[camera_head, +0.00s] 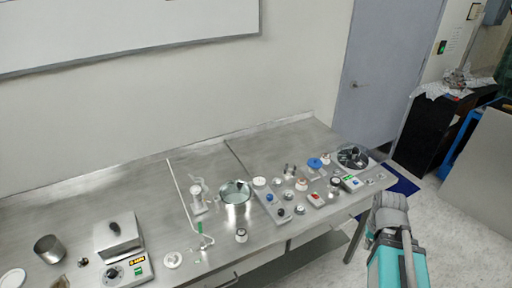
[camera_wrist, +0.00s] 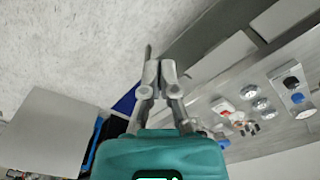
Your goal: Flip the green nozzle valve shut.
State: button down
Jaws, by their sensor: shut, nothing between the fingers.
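A small green valve piece (camera_head: 201,227) is near the front of the steel bench in the head view, at the lower end of a thin white tube (camera_head: 180,196). It is too small to tell which way its lever is turned. In the wrist view my gripper (camera_wrist: 159,70) is shut and empty, pointing over the floor beside the bench. In the head view my teal arm is at the lower right, off the bench's front edge and far to the right of the green valve. The valve is not visible in the wrist view.
The steel bench (camera_head: 110,192) holds a metal pot (camera_head: 236,196), a hotplate-like device (camera_head: 125,273), a metal cup (camera_head: 48,248) and several small parts toward the right. A round dark-centred tray (camera_head: 353,157) is at the right end. Open floor lies right of the bench.

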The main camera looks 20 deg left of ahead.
jog(key=shift+a, duration=0.1)
jog(key=w+a+n+y, duration=0.25)
jog(key=a+n, duration=0.35)
jog(key=a, duration=0.6)
jog(key=w+a+n+y, duration=0.1)
jog(key=w+a+n, duration=0.4)
jog(key=a, duration=0.6)
jog(key=s+a+r+n+g+y, duration=0.1)
jog(key=s+a+n+g, duration=0.1)
jog(key=a+n, duration=0.5)
jog(key=s+a+r+n+g+y, duration=0.1)
jog(key=s+a+n, duration=0.2)
jog(key=a, duration=1.6)
jog(key=n, duration=0.3)
jog(key=shift+s+r+n+g, duration=0.3)
jog(key=shift+r+n+g, duration=0.05)
jog(key=shift+n+g, duration=0.05)
jog(key=shift+f+b, duration=0.1)
jog(key=shift+b, duration=0.3)
